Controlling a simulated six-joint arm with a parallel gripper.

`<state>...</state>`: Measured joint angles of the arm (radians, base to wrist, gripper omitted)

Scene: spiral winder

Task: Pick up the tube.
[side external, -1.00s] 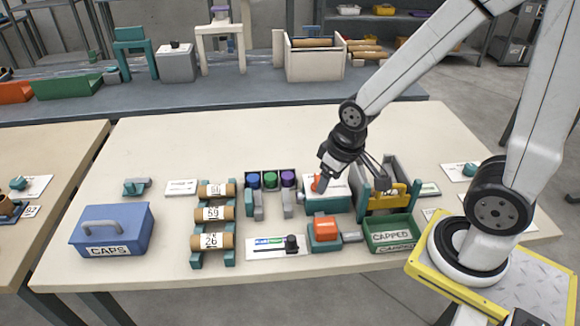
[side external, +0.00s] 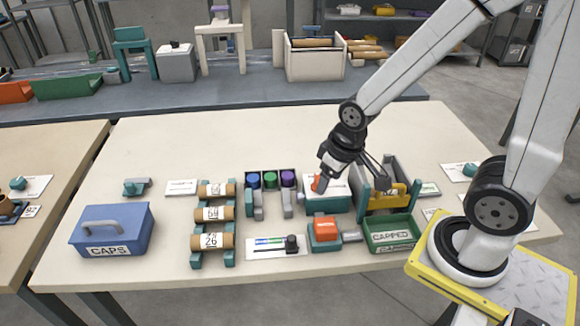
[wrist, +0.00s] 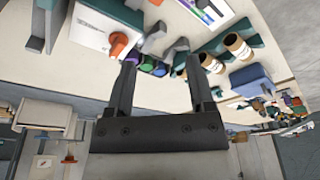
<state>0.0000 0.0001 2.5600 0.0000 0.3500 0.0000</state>
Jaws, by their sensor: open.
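Several brown cardboard tubes with white number labels lie across a teal rack left of centre: a rear tube (side external: 216,190), a middle tube (side external: 213,213) and a front tube (side external: 212,241) marked 26. In the wrist view, tubes (wrist: 238,46) show end-on at upper right, beyond the fingertips. My gripper (side external: 383,180) is right of the tubes, above the table near the teal-and-yellow station. In the wrist view, my gripper (wrist: 160,68) has its two dark fingers spread apart with nothing held between them. It is well apart from the tubes.
Blue, green and purple caps (side external: 270,180) stand behind the middle. A white-topped teal box (side external: 328,204) with an orange knob is beside my gripper. A green bin (side external: 391,236), an orange-topped block (side external: 325,230) and a blue caps box (side external: 112,229) stand around. The table's back is clear.

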